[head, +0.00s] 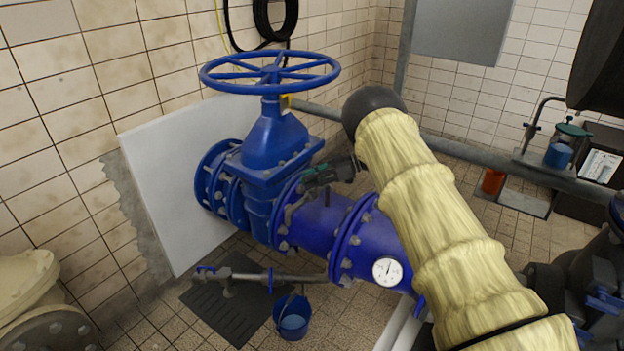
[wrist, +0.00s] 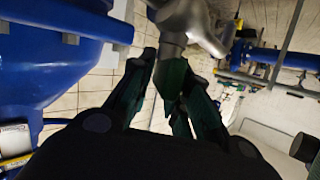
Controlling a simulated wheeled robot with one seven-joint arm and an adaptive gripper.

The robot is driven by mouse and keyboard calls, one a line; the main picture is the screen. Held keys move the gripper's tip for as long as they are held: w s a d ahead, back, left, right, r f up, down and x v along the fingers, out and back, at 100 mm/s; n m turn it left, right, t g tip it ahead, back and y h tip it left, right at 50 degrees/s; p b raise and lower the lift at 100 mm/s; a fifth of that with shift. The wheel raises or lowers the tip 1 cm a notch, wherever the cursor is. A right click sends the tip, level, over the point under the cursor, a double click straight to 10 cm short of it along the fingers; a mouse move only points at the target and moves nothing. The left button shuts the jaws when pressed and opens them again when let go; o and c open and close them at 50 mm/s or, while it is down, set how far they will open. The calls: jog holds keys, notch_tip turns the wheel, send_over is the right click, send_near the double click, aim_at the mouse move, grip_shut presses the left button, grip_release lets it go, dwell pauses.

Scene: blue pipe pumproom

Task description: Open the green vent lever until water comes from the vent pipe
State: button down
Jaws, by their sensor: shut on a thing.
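The green vent lever (wrist: 172,82) is between my two dark fingers in the wrist view, below a grey metal fitting (wrist: 183,22). My gripper (wrist: 168,72) is shut on it. In the head view my gripper (head: 342,170) is at the top of the blue pipe, just right of the big valve body; the lever (head: 318,178) shows there as a small green piece. My arm hides part of the pipe behind it. A short grey pipe piece (head: 292,210) comes down beside the lever on the blue pipe. Its mouth is too small to make out clearly.
A blue handwheel (head: 270,72) stands above the valve. A pressure gauge (head: 387,271) is on the blue pipe. Below are a small side pipe with a blue handle (head: 206,272), a blue bucket (head: 292,319) and a dark mat (head: 235,312). A grey rail (head: 480,152) crosses behind my arm.

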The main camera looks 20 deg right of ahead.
jog(key=shift+d, duration=0.1)
jog(key=c, duration=1.5)
grip_release()
jog(key=v, duration=1.2)
